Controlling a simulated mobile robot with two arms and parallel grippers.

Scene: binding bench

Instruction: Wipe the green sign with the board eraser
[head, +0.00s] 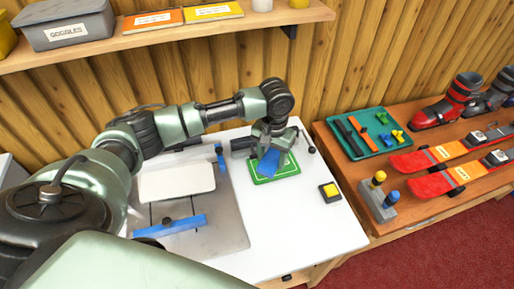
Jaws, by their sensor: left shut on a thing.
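The green sign (286,171) lies flat on the white bench top, with a white border line near its edge. My left gripper (269,148) points down over the sign's left part. It is shut on a blue block, which looks like the board eraser (269,164). The eraser is tilted and overlaps the sign in the picture; I cannot tell for sure whether it touches it. The gripper and eraser hide part of the sign's left and far side. My right gripper is not in view.
A metal plate (232,232) with blue clamps and a pale panel (177,182) lies left of the sign. A yellow button box (330,191) sits to the right. A side table holds a teal tray (377,148) and red skis (436,155). A shelf (180,36) hangs behind.

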